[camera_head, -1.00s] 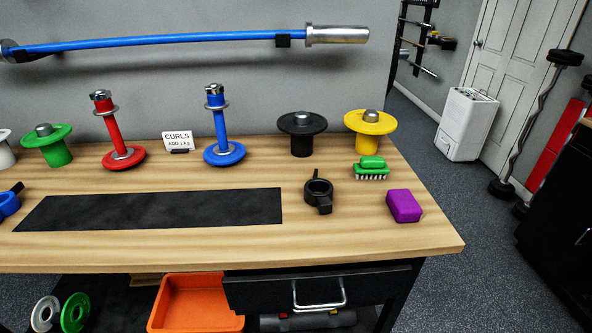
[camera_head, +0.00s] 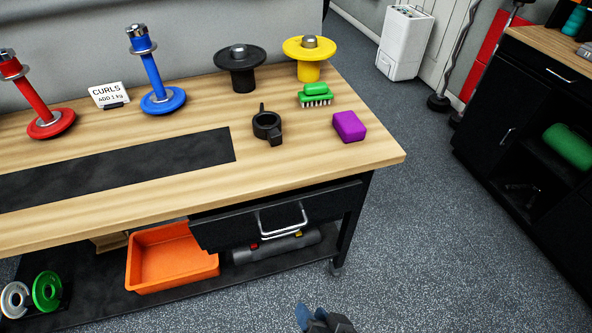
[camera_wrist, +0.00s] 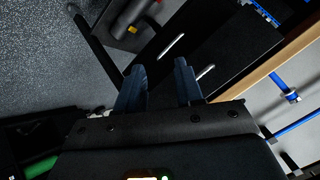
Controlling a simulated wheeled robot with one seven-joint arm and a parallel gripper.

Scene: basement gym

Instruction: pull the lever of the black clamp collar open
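The black clamp collar (camera_head: 267,126) sits on the wooden workbench, right of the black mat. A short black lever or tab points up from its back, and a block juts toward the front. Whether the lever is closed cannot be told at this size. My gripper (camera_head: 322,318) shows only at the bottom edge of the head view, low in front of the bench and well away from the collar. In the wrist view, my gripper (camera_wrist: 160,82) has its two dark fingers apart with nothing between them. The collar does not show in the wrist view.
A purple block (camera_head: 349,127) and a green brush (camera_head: 316,96) lie right of the collar. Black (camera_head: 240,62) and yellow (camera_head: 309,50) plate holders stand behind it. The bench drawer handle (camera_head: 282,221) juts out in front. The floor right of the bench is clear.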

